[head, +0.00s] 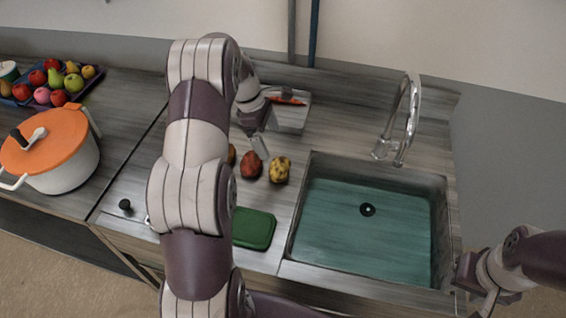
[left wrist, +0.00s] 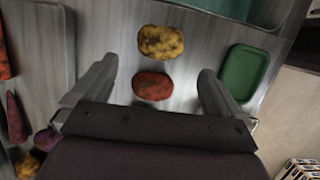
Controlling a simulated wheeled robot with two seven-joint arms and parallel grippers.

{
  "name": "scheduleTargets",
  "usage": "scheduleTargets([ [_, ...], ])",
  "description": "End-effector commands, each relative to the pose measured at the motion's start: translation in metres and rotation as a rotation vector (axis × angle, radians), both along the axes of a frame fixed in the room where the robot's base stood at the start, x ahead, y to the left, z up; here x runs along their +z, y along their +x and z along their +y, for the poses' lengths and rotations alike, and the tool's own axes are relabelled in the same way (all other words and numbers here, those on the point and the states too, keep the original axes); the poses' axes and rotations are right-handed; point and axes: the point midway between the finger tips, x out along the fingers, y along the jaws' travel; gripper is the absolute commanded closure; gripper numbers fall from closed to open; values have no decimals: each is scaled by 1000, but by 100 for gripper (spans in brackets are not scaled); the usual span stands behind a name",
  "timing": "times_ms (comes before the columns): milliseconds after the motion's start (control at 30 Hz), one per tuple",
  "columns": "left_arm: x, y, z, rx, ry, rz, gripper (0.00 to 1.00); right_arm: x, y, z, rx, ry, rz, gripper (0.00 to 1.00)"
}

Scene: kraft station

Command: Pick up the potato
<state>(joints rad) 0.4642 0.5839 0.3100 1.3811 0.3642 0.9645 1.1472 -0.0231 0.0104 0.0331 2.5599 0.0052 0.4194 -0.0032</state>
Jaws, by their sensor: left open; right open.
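The other is reddish-brown (head: 251,164) and shows in the left wrist view (left wrist: 153,86) between the fingers of my left gripper (left wrist: 156,88). My left gripper (head: 259,147) is open and empty, just behind the reddish one in the head view; I cannot tell its height above the counter. My right gripper (head: 484,284) is open and empty at the lower right, near the sink's right front corner.
The sink (head: 297,237) with a faucet (head: 411,115) is on the right. A green board (head: 254,229) lies in front of the items. A metal tray (head: 293,119) is behind. A white pot (head: 66,168) and a fruit tray (head: 92,83) stand left. My left arm hides part of the counter.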

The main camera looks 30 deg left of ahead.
Motion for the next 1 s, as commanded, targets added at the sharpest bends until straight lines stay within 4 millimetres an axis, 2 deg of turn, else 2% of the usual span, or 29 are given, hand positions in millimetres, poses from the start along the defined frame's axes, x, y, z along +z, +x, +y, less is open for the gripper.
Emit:
scheduleTargets([
  [33,-24,0,-3,2,1,2,0,-23,0,0,0,0,1,53],
  [67,-31,1,-5,1,1,1,0,-29,-1,0,0,0,1,53],
  [100,-31,1,-8,0,0,3,0,-19,-1,0,0,0,3,53],
  [367,-65,4,-19,-2,3,0,0,-9,0,0,0,0,1,53],
  [500,-89,2,-23,-2,2,3,0,3,0,0,0,0,0,53],
  [600,-106,4,-27,-3,3,0,0,5,0,0,0,0,0,53],
  [700,-114,5,-29,-3,5,-2,0,5,0,0,0,0,1,53],
  [867,-115,5,-28,-3,5,-2,0,4,0,0,0,0,1,53],
  [967,-114,5,-28,-3,5,-2,27,4,0,0,0,0,1,53],
  [1000,-114,5,-28,-3,5,-2,40,4,0,0,0,0,1,53],
])
